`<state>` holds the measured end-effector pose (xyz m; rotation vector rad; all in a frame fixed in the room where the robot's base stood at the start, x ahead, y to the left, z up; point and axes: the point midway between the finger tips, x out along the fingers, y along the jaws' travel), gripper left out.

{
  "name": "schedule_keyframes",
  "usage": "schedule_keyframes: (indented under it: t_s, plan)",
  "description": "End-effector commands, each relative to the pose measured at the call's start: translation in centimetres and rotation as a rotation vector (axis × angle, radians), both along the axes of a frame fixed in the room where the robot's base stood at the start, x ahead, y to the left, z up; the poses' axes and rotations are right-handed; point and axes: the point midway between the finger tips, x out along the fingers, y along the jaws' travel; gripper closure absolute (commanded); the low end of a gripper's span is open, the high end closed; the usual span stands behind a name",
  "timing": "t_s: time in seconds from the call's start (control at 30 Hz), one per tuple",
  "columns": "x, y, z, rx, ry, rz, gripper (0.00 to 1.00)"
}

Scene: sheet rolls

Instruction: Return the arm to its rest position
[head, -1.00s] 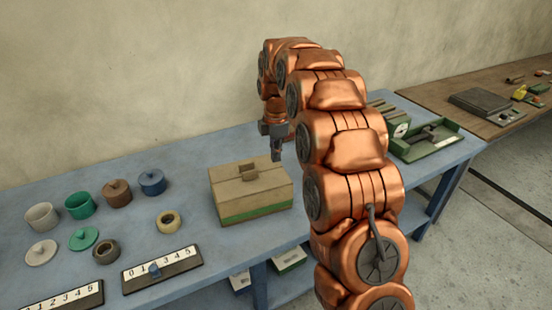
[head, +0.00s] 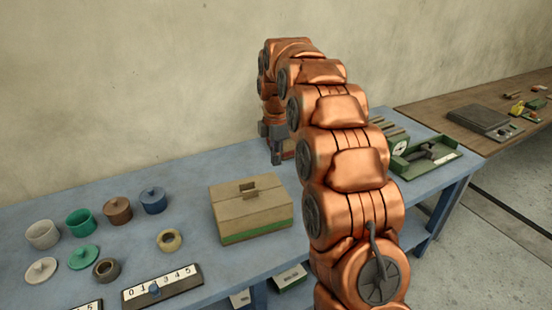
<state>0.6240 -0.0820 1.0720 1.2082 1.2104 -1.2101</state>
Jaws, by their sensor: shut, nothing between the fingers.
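My copper-coloured arm rises from the bottom right and bends over the blue table (head: 185,262). My gripper (head: 276,160) hangs pointing down above the table's back part, behind and to the right of the tan box (head: 236,208). The gripper is small in this view, shut and empty. It is apart from the box. Part of the arm hides what stands directly behind it.
Several pots and lids, such as the brown pot (head: 118,210) and the green lid (head: 83,257), stand on the left. A numbered board (head: 163,286) lies in front. A green tray (head: 424,157) is right of my arm. A brown table (head: 470,98) stands beyond.

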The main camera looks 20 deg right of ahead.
Motion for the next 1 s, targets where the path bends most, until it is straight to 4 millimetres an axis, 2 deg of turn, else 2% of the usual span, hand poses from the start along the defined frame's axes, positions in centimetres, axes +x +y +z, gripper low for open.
schedule_keyframes:
  t_s: [0.23, 0.37, 0.57, 1.0]
  plan:
    - [-0.1, 0.1, 0.1, 0.000, -0.001, -0.005, 1.00]
    - [-1.3, 0.6, 0.7, 0.002, 0.001, -0.052, 1.00]
    - [-5.7, 2.3, 1.8, 0.007, 0.021, -0.220, 1.00]
    - [-17.5, 5.5, 2.8, -0.010, 0.064, -0.648, 1.00]
